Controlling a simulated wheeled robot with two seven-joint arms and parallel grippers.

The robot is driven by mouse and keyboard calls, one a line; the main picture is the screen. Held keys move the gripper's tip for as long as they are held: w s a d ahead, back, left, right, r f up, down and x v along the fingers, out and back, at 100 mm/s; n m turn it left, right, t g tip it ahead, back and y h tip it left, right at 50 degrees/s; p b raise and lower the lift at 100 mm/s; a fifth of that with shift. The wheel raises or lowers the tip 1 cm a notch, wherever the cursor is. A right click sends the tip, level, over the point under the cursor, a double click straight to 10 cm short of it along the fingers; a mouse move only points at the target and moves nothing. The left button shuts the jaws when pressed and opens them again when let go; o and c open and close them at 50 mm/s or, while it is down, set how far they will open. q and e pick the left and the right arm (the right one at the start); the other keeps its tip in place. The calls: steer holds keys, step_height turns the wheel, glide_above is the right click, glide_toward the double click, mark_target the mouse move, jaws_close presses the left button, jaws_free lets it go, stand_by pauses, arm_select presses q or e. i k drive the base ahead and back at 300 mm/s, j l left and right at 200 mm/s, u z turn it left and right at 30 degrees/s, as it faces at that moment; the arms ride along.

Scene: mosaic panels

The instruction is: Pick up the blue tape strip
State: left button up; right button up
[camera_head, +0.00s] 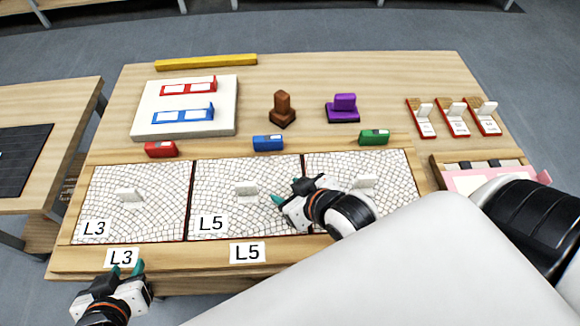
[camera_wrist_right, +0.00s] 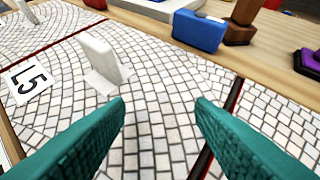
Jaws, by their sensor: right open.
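The blue tape strip (camera_head: 183,116) lies on a white board (camera_head: 222,97) at the back left of the table, in front of a red tape strip (camera_head: 188,88). My right gripper (camera_head: 287,195) is over the border between the middle and right mosaic panels, well apart from the tape. In the right wrist view its two teal fingers (camera_wrist_right: 162,110) are spread with nothing between them. My left gripper (camera_head: 127,268) is low at the front left edge of the table, near an L3 label. Its teal fingertips look apart, with nothing visible between them.
Mosaic panels with white upright handles (camera_head: 245,188) fill the table front. Behind them stand red, blue (camera_head: 268,143) and green blocks, a brown stamp (camera_head: 283,110) and a purple stamp (camera_head: 343,108). A yellow bar (camera_head: 206,61) lies at the back. Red-and-white cards (camera_head: 453,117) are at right.

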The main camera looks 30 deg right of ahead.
mark_target(205, 114)
steer(key=k, duration=1)
